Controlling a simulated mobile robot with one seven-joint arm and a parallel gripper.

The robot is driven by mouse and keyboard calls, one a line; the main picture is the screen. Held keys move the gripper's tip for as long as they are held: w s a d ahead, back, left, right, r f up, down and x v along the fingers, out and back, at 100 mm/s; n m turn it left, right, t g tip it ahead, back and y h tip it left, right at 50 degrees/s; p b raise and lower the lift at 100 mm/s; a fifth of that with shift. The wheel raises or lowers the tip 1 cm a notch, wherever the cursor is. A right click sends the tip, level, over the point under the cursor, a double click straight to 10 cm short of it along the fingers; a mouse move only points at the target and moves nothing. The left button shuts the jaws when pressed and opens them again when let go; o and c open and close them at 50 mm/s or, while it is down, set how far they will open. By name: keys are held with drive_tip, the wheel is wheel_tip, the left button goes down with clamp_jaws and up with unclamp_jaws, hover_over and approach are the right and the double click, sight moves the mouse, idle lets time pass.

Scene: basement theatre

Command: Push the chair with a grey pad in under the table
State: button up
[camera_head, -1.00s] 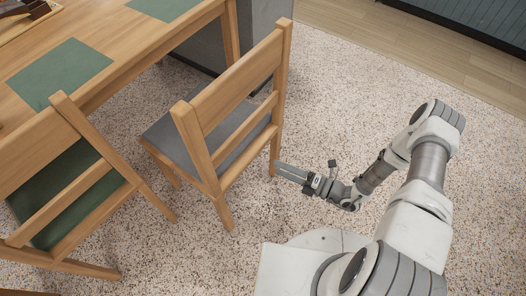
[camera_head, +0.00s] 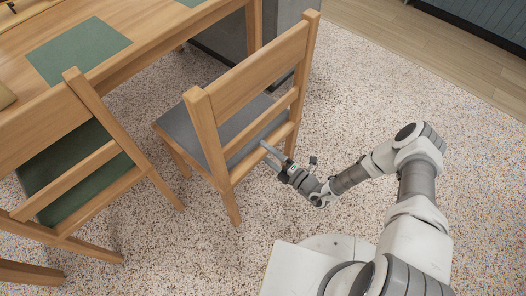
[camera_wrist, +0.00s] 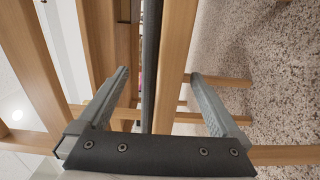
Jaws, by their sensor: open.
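The wooden chair with a grey pad (camera_head: 176,126) stands in the middle of the head view, its backrest (camera_head: 258,77) toward me. Its front points at the wooden table (camera_head: 118,68) at upper left, and the seat is mostly clear of the tabletop. My gripper (camera_head: 274,153) is at the lower part of the chair's back, by the lower rail. In the wrist view my gripper (camera_wrist: 160,95) has its two fingers apart, with chair woodwork and a dark strip, likely the pad's edge, between and beyond them. Whether the fingers touch the wood I cannot tell.
A second wooden chair with a green pad (camera_head: 75,170) stands at the left, close beside the grey-padded one. A grey cabinet-like block (camera_head: 228,45) stands behind the table's near leg. Speckled carpet (camera_head: 375,95) is open to the right.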

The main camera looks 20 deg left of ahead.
drive_tip(key=shift+b+x, duration=0.3)
drive_tip(key=shift+x, duration=1.3)
clamp_jaws()
